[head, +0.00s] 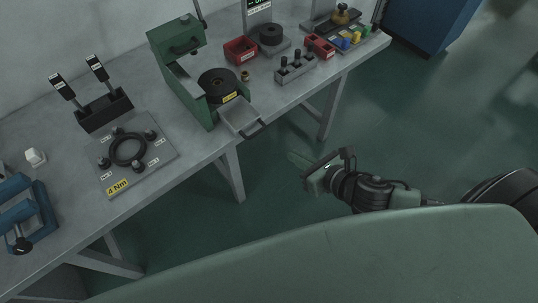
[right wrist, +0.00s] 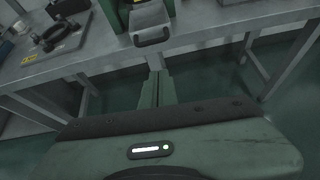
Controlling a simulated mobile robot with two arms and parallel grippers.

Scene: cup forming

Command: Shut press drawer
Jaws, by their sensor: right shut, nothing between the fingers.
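The green press (head: 180,62) stands on the workbench, with a round black disc (head: 219,84) at its base. Its light grey drawer (head: 241,117) sticks out at the front past the bench edge, with a dark handle (head: 249,130) at its end. The drawer also shows at the top of the right wrist view (right wrist: 151,18), with its handle (right wrist: 152,40) towards me. My right gripper (head: 292,158) is off the bench, to the right of and below the drawer in the head view. Its green fingers (right wrist: 157,84) are together and empty, apart from the handle. My left gripper is out of view.
On the bench, a plate with a black ring (head: 128,149) lies left of the press. Red bins (head: 240,50) and a grey block with black knobs (head: 295,67) stand to its right. Bench legs (head: 232,172) stand below. The floor before the bench is clear.

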